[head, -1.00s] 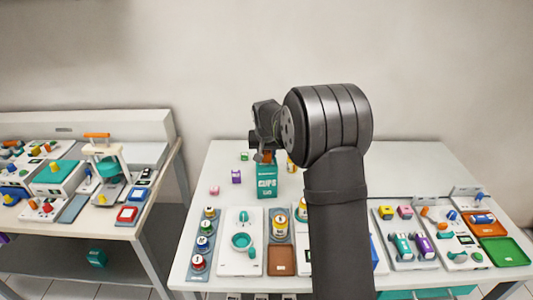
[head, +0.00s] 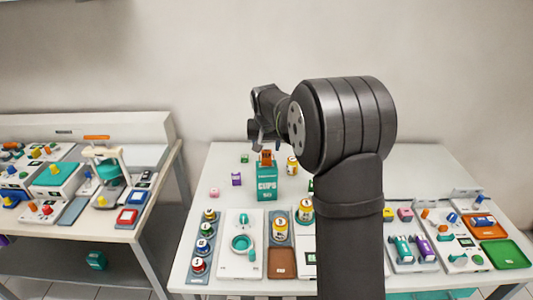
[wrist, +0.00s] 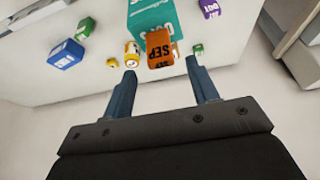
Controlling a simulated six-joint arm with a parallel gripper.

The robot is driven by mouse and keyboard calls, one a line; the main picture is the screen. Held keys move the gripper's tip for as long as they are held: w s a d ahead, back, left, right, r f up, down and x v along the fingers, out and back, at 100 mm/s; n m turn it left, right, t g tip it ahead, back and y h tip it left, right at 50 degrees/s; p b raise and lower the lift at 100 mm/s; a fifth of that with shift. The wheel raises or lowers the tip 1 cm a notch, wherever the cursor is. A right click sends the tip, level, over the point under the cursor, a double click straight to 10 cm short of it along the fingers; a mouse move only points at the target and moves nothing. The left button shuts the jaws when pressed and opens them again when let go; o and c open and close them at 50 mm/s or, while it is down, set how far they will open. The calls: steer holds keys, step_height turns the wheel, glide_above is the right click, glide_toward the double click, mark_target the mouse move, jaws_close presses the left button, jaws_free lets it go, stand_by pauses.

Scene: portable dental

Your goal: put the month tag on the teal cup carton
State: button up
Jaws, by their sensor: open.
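The teal cup carton (head: 267,186) stands upright on the white table, with "CUPS" on its front. It also shows in the wrist view (wrist: 150,14). The orange month tag (head: 267,158) rests on top of the carton and reads "SEP" in the wrist view (wrist: 160,48). My gripper (wrist: 162,72) is open and empty, its two fingers apart with the tag beyond their tips. In the head view my gripper (head: 266,143) is just above the tag. A gap between fingers and tag is hard to judge in the head view.
Around the carton are a green block (head: 244,158), a purple block (head: 236,179), a pink block (head: 214,192) and a yellow can (head: 292,166). Trays and devices line the table's front. A second bench (head: 150,205) stands at left. The table's back right is clear.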

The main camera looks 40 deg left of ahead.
mark_target(267, 150)
steer(key=v, duration=0.5)
steer(key=shift+r, duration=0.2)
steer(key=x, duration=1.2)
steer(key=shift+d+f, duration=0.1)
steer(key=shift+f, duration=0.15)
step_height(267, 150, up, 3)
steer(key=shift+f, duration=0.15)
steer(key=shift+r, duration=0.85)
